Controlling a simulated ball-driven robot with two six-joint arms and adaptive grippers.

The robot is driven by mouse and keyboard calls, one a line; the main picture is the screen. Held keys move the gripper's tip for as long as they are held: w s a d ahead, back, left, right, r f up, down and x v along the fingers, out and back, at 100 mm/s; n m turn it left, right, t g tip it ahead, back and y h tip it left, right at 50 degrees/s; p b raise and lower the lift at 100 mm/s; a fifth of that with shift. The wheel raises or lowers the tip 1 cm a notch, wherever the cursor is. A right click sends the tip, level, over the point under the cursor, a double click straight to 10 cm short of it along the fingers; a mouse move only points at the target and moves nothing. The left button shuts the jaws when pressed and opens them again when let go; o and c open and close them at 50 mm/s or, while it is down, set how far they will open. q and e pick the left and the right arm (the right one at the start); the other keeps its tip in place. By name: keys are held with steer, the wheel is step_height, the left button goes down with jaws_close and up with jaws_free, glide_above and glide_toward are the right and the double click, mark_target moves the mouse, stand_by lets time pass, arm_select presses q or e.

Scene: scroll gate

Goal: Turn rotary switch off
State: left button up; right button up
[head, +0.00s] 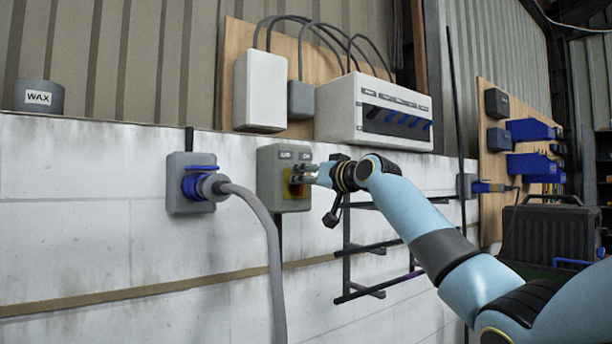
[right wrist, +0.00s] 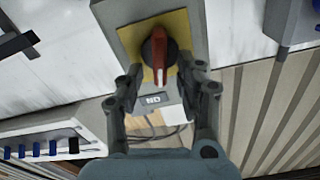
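The rotary switch is a grey box (head: 270,180) on the white wall, with a yellow plate and a red knob. In the right wrist view the red knob (right wrist: 158,56) sits on the yellow plate (right wrist: 131,38), its handle pointing down in the picture toward a small label (right wrist: 153,99) that looks like an upside-down "ON". My right gripper (head: 297,180) is at the front of the box and partly hides the knob in the head view. In the right wrist view its fingers (right wrist: 158,78) are apart, one on each side of the knob's handle, with visible gaps. My left gripper is not in view.
A grey socket box (head: 178,183) with a blue plug and thick hanging cable is left of the switch. A white breaker panel (head: 340,110) is above right. Dark rails (head: 347,250) stand out from the wall below right.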

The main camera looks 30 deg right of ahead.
steer(key=shift+w, duration=0.15)
jaws_close()
steer(key=shift+a+n, duration=0.1)
steer(key=shift+n, duration=0.3)
steer(key=n+b, duration=0.1)
steer(key=n, duration=0.2)
steer(key=n+b, duration=0.1)
steer(key=n, duration=0.2)
steer(key=a+n+b, duration=0.1)
steer(key=n+b, duration=0.1)
steer(key=n, duration=0.1)
steer(key=shift+a+f+n, duration=0.1)
steer(key=shift+f+n, duration=0.05)
steer(key=shift+n, duration=0.25)
stand_by(0.4)
jaws_free()
